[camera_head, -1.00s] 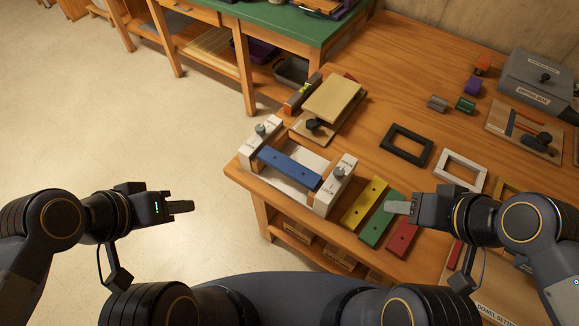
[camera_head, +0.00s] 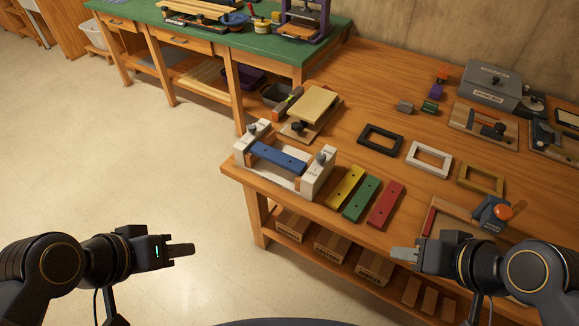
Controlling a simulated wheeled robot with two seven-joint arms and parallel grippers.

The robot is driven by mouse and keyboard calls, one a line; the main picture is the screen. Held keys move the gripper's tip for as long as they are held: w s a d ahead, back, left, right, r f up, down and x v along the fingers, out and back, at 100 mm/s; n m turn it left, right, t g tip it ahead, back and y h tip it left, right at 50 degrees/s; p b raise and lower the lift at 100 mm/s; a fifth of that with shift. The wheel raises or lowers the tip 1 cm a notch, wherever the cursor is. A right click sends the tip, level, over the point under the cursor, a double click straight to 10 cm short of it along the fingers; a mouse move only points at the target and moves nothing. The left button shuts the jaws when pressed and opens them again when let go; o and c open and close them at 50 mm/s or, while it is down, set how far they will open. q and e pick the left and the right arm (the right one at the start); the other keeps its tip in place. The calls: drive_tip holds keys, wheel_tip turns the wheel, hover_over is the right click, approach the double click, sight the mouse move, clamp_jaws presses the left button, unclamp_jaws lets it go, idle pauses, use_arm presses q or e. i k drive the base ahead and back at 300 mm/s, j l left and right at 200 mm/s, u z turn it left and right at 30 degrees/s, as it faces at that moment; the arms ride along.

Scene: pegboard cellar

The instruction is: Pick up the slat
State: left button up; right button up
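A blue slat (camera_head: 278,157) lies across a white-ended wooden fixture (camera_head: 318,174) at the near left corner of the wooden bench. A yellow slat (camera_head: 345,187), a green slat (camera_head: 361,198) and a red slat (camera_head: 386,205) lie side by side to its right. My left gripper (camera_head: 181,250) is over the floor, left of the bench and apart from it. My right gripper (camera_head: 405,254) appears in front of the bench's near edge, below the red slat in the picture. Both are seen side-on, so their finger gaps are hidden. Neither shows anything held.
A board on a stand (camera_head: 313,107) stands behind the fixture. Cardboard boxes (camera_head: 331,244) sit on the shelf below. A green-topped bench (camera_head: 250,40) is behind. The left floor is clear.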

sight(295, 165)
drive_tip(key=z, duration=0.45)
drive_tip(key=i+j+z, duration=0.1)
drive_tip(key=z, duration=0.3)
drive_tip(key=j+z, duration=0.2)
drive_tip(key=z, duration=0.25)
drive_tip(key=j+z, duration=0.1)
drive_tip(key=z, duration=0.35)
drive_tip(key=j, duration=3.75)
drive_tip(key=k, duration=0.05)
